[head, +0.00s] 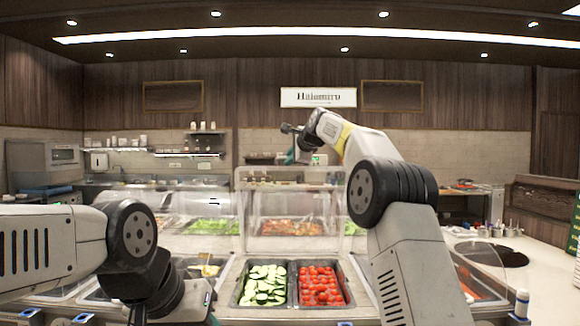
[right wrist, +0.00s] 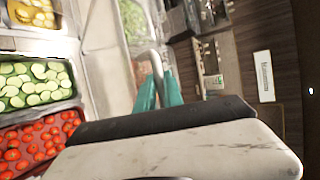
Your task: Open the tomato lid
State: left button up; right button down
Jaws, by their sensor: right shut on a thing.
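The tomatoes (head: 320,287) lie uncovered in a metal well at the front of the counter. They also show in the right wrist view (right wrist: 35,143). A clear lid (head: 290,212) stands raised behind the wells; its exact edges are hard to tell. My right gripper (head: 291,156) is high above the counter, partly hidden by its own wrist. In the right wrist view its teal fingers (right wrist: 157,92) are shut on a grey curved handle (right wrist: 150,60).
Sliced cucumber (head: 263,285) fills the well left of the tomatoes. More covered wells with greens (head: 210,227) stand farther back. A counter with a round dark opening (head: 491,254) lies at right. A small bottle (head: 521,304) stands at the lower right edge.

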jog(key=shift+w+d+r, duration=0.1)
jog(key=shift+w, duration=0.65)
jog(key=c, duration=1.7)
grip_release()
jog(key=shift+c, duration=0.2)
jog(key=v, duration=0.7)
jog(key=shift+s+d, duration=0.15)
jog(key=shift+s, duration=0.2)
jog(key=shift+r, duration=0.2)
